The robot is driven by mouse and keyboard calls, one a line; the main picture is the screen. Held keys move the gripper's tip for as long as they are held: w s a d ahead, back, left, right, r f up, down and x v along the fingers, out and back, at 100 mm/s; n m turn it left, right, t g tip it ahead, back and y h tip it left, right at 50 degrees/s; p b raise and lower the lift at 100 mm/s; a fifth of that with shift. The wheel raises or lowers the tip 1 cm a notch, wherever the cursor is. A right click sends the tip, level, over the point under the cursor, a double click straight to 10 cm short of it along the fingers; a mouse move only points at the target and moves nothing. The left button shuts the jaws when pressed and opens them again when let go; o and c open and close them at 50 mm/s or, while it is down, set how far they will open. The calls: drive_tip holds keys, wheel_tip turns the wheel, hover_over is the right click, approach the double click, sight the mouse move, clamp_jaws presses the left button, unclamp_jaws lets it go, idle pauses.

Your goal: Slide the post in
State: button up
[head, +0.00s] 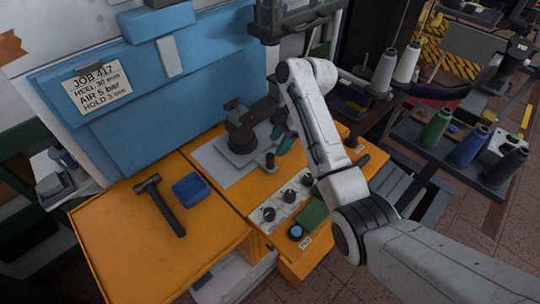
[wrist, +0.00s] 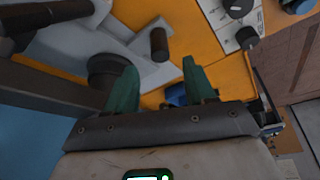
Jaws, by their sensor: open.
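A short dark upright post (head: 270,160) stands at the right edge of the light grey plate (head: 208,160). In the wrist view the post (wrist: 159,44) shows beyond the gap between my fingertips, apart from them. A dark fixture (head: 240,122) with a round base and an upper arm stands on the plate; its base (wrist: 106,70) lies beside the left finger in the wrist view. My gripper (wrist: 158,72) has green fingers, spread apart with nothing between them. In the head view my gripper (head: 282,139) is just right of the fixture, partly hidden by my arm.
A hammer (head: 160,205) and a blue box (head: 190,189) lie on the orange bench (head: 150,250). A control panel with dark knobs (head: 290,196) and a green pad (head: 311,213) is at the front right. A blue cabinet with a job card (head: 97,87) rises behind. Thread spools (head: 436,127) stand right.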

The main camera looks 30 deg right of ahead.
sight(271, 155)
drive_tip(key=x, duration=0.7)
drive_tip(key=shift+a+f+p, duration=0.15)
drive_tip(key=shift+f+p, duration=0.05)
drive_tip(key=shift+p, duration=0.1)
clamp_jaws()
idle(0.4)
